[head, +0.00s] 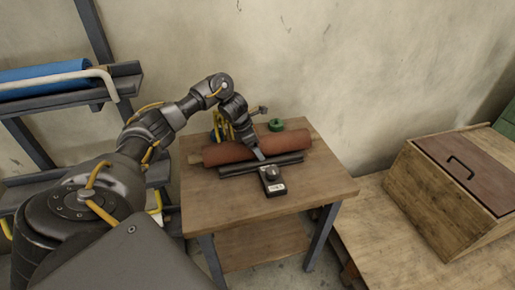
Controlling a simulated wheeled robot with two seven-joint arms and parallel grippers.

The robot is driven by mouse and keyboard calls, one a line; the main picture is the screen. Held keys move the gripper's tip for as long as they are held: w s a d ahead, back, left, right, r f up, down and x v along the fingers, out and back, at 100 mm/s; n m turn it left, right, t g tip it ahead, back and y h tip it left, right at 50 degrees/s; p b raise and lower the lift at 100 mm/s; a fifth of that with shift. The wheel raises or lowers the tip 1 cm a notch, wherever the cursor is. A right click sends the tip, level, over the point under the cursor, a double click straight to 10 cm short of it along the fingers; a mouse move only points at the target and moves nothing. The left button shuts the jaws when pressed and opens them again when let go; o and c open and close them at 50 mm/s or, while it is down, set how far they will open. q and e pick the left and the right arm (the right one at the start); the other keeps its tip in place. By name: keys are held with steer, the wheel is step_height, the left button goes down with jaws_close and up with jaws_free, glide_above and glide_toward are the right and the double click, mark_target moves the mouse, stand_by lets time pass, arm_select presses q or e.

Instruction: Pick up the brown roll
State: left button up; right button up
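My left arm reaches over from the left, and my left gripper (259,153) points down at the middle of the roll. Its fingertips overlap the roll in the picture and hide a narrow part of it. I cannot tell whether they touch it or how far apart they are. The roll appears to rest on the table. My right gripper is not in view.
A dark bar (283,161) lies just in front of the roll, with a black device (272,183) before it. A green ring (276,125) and yellow items (219,124) are behind. A wooden crate (445,190) stands right; a shelf with a blue roll (40,75) stands left.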

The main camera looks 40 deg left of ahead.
arm_select(q)
steer(key=c, duration=0.9)
steer(key=shift+w+r, duration=0.15)
steer(key=shift+r, duration=0.05)
steer(key=shift+c, duration=0.3)
steer(key=shift+w+a+r+p, duration=0.1)
steer(key=shift+r+p, duration=0.4)
steer(key=shift+r, duration=0.05)
step_height(320, 180, up, 3)
steer(key=shift+w+f+p, duration=0.1)
steer(key=shift+f+p, duration=0.05)
steer(key=shift+p, duration=0.75)
steer(key=s+r+p, duration=0.2)
steer(key=p, duration=0.1)
steer(key=s+d+r+p, duration=0.1)
steer(key=s+r+p, duration=0.1)
steer(key=r+p, duration=0.1)
steer(key=shift+s+d+r, duration=0.15)
steer(key=shift+s+r, duration=0.2)
steer(key=shift+s, duration=0.05)
steer(key=s+d+r+p, duration=0.3)
steer(key=s, duration=0.5)
steer(key=shift+s+r+p, duration=0.2)
steer(key=shift+s+p, duration=0.15)
steer(key=shift+s, duration=0.05)
